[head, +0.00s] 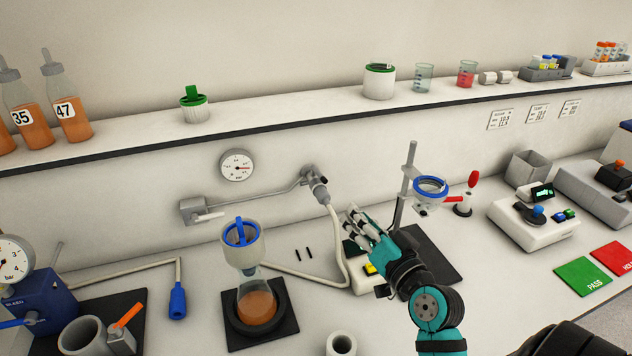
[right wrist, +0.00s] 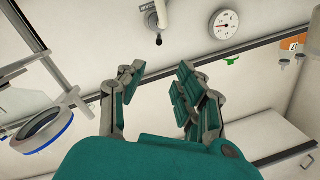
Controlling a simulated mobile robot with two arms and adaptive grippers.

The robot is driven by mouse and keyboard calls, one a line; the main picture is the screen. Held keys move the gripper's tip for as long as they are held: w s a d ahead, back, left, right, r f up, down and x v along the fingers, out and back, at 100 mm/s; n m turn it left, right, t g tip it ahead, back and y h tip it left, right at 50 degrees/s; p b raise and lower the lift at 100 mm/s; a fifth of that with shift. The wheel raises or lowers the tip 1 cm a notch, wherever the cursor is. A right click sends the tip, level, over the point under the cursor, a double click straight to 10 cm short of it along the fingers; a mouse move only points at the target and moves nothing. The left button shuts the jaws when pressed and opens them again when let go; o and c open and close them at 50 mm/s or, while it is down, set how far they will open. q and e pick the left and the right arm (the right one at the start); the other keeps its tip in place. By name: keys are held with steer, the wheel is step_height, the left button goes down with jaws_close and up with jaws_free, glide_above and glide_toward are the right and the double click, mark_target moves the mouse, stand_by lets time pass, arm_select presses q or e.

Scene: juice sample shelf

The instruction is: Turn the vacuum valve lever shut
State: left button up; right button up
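A grey valve block (head: 192,210) on the back wall carries a pale lever (head: 210,217) that points right. A thin pipe runs from it to a grey hose fitting (head: 318,186) with a dark knob; this fitting also shows at the top of the right wrist view (right wrist: 158,18). No readable label in the head view tells which one is the vacuum valve. My right gripper (head: 356,226) is right of and below the fitting, apart from it. Its fingers (right wrist: 158,85) are spread with nothing between them. My left gripper is out of view.
A pressure gauge (head: 237,165) hangs above the pipe. A filter funnel on a flask (head: 257,301) stands below. A ring stand with a blue-rimmed ring (head: 431,185) is right of my right gripper. The shelf (head: 300,108) overhangs the wall fittings.

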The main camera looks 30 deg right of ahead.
mark_target(320, 174)
steer(key=w+p, duration=0.1)
steer(key=w, duration=0.4)
steer(key=w+d+p, duration=0.1)
steer(key=w+p, duration=0.1)
steer(key=w, duration=0.4)
steer(key=w+d+p, duration=0.1)
steer(key=w, duration=0.5)
steer(key=shift+f+p, duration=0.2)
steer(key=shift+p, duration=0.1)
steer(key=shift+w+f, duration=0.15)
steer(key=shift+w, duration=0.3)
jaws_close()
